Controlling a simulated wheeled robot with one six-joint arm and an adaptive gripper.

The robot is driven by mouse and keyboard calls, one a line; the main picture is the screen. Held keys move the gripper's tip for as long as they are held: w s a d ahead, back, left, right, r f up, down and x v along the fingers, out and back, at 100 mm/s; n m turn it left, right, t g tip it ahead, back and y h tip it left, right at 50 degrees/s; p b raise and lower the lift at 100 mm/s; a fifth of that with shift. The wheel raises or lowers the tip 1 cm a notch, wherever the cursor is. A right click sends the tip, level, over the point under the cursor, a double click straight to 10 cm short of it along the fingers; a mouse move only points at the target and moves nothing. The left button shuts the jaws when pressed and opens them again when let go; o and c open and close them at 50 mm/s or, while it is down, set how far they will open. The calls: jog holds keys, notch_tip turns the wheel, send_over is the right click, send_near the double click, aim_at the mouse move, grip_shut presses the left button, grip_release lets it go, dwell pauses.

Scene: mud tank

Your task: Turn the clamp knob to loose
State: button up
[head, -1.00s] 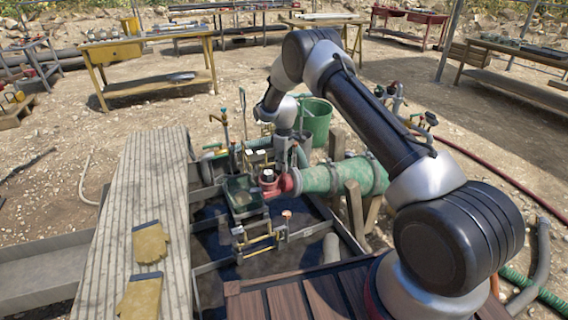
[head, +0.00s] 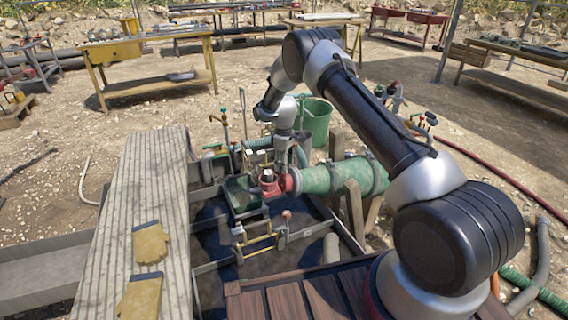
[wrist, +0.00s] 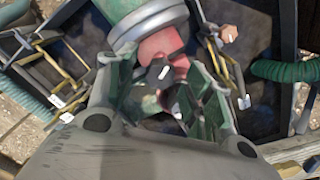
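The clamp knob (wrist: 161,73) is dark with a white mark, on a red fitting (wrist: 163,50) at the end of a green pipe (wrist: 142,22). In the head view the knob (head: 267,176) stands on the red fitting (head: 282,184). My gripper (wrist: 166,88) points toward the fitting. Its fingers are apart, one to each side of the knob in the wrist view. I cannot tell whether either finger touches it. In the head view my wrist is above the fitting, and the fingers are too small to make out.
The green pipe (head: 340,177) runs right from the fitting. A frame with yellow handles (head: 258,236) stands in front. Several valves and pipes stand close behind. A plank walkway (head: 130,210) with two gloves (head: 149,243) lies left. A green bucket (head: 316,122) stands behind.

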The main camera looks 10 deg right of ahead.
notch_tip(320, 180, up, 12)
dwell(0.6)
